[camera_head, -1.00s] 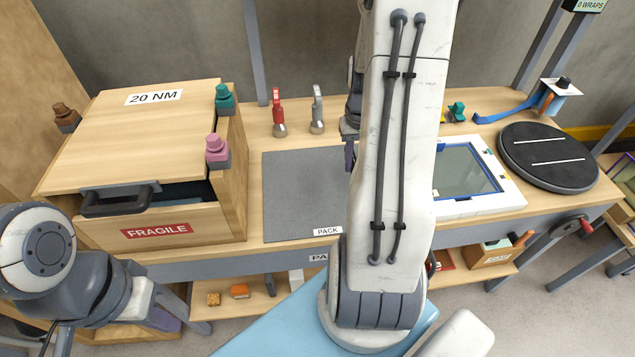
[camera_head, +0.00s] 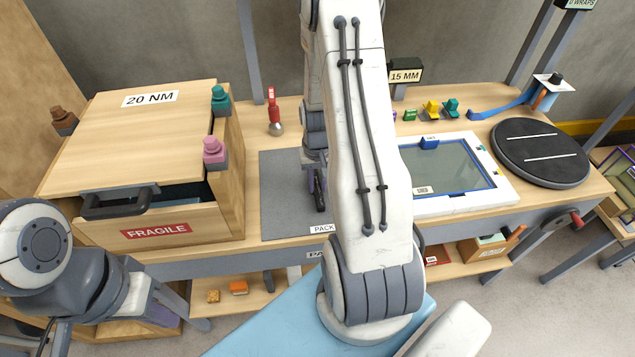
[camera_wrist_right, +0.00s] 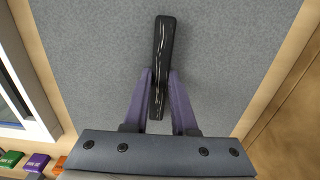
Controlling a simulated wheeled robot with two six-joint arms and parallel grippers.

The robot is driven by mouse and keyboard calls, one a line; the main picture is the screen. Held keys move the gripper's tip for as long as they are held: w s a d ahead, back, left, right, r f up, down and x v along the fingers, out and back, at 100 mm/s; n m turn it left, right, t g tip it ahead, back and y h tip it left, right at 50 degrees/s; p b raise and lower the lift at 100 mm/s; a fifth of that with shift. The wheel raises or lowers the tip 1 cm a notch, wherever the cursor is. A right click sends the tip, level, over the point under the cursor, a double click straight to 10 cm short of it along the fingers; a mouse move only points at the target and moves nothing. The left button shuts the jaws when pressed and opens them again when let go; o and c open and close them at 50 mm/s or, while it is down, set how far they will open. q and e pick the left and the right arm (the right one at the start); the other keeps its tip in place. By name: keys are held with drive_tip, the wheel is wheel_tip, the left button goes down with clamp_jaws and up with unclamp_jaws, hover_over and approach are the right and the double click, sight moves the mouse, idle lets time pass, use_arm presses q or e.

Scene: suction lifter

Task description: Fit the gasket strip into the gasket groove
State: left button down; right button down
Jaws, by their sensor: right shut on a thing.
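My right gripper (camera_head: 318,178) is low over the grey mat, left of the white frame. In the right wrist view my right gripper (camera_wrist_right: 160,75) has its purple fingers shut on a black strip (camera_wrist_right: 165,40) with white streaks, probably the gasket strip. The black strip (camera_head: 320,197) shows small in the head view. It is over the mat; I cannot tell whether it touches it. The white frame (camera_head: 440,207) around a glass panel (camera_head: 450,168) lies to the right, partly behind my right arm. I cannot clearly make out a gasket groove. My left arm is at the lower left; its gripper is out of view.
The grey mat (camera_head: 280,205) is bare around my gripper. A black turntable (camera_head: 540,172) is at the right. A red-handled tool (camera_head: 272,110) and several small coloured blocks line the back.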

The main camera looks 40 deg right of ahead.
sight(317, 187)
drive_tip(key=shift+f, duration=0.15)
drive_tip(key=c, duration=0.7)
unclamp_jaws()
wheel_tip(317, 187, up, 12)
drive_tip(key=shift+r+b, duration=0.2)
drive_tip(key=shift+b, duration=0.15)
